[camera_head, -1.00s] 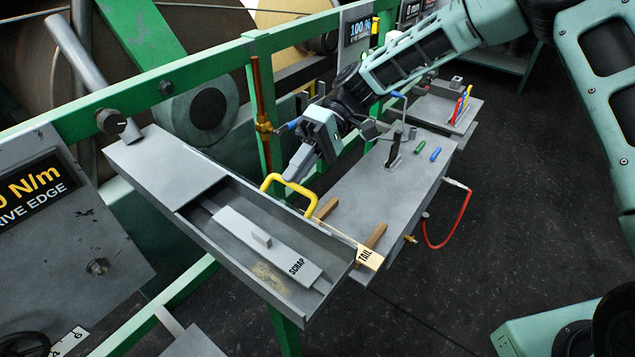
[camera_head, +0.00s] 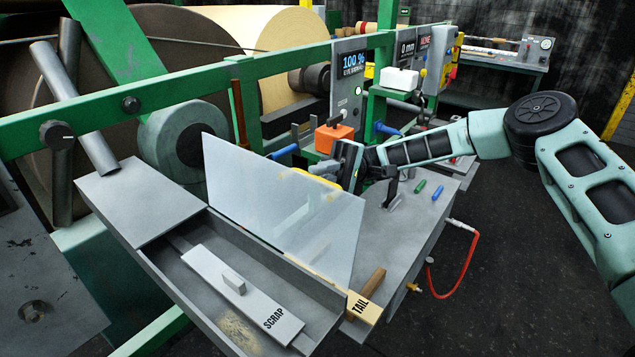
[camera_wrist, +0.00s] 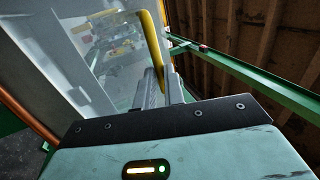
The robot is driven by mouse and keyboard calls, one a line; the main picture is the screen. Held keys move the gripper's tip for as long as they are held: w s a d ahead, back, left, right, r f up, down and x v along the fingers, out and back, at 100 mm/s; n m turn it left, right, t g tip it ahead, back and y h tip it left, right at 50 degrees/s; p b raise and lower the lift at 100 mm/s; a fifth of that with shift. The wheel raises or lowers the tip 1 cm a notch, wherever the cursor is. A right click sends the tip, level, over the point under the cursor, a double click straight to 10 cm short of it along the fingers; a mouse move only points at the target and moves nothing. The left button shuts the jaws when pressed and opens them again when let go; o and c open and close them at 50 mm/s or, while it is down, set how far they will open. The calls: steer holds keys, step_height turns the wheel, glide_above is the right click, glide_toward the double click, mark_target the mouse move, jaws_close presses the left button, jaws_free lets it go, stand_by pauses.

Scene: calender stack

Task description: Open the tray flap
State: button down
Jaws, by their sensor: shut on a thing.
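The tray flap (camera_head: 270,205) is a clear, slightly milky panel. It stands steeply upright along the bench-side edge of the grey tray (camera_head: 150,262). Its yellow handle (camera_head: 318,180) is partly hidden behind the panel and my gripper in the head view. The handle also shows in the wrist view (camera_wrist: 152,42), with the flap (camera_wrist: 115,50) beside it. My gripper (camera_head: 326,169) is on the bench side of the panel, shut on the yellow handle. In the wrist view its fingers (camera_wrist: 164,88) meet at the handle's lower end.
A grey block marked SCRAP (camera_head: 232,285) lies in the tray. A TAIL label (camera_head: 361,308) is at its near right corner. The bench (camera_head: 405,235) right of the flap holds green and blue pegs and a black clamp. An orange block (camera_head: 333,139) stands behind my gripper.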

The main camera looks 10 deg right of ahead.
steer(key=shift+w+d+f, duration=0.15)
steer(key=shift+w+d, duration=0.05)
stand_by(0.4)
steer(key=c, duration=1.5)
jaws_free()
steer(key=b+v, duration=0.8)
steer(key=v, duration=0.9)
steer(key=shift+f+b, duration=0.35)
steer(key=shift+f, duration=0.05)
steer(key=shift+d, duration=0.1)
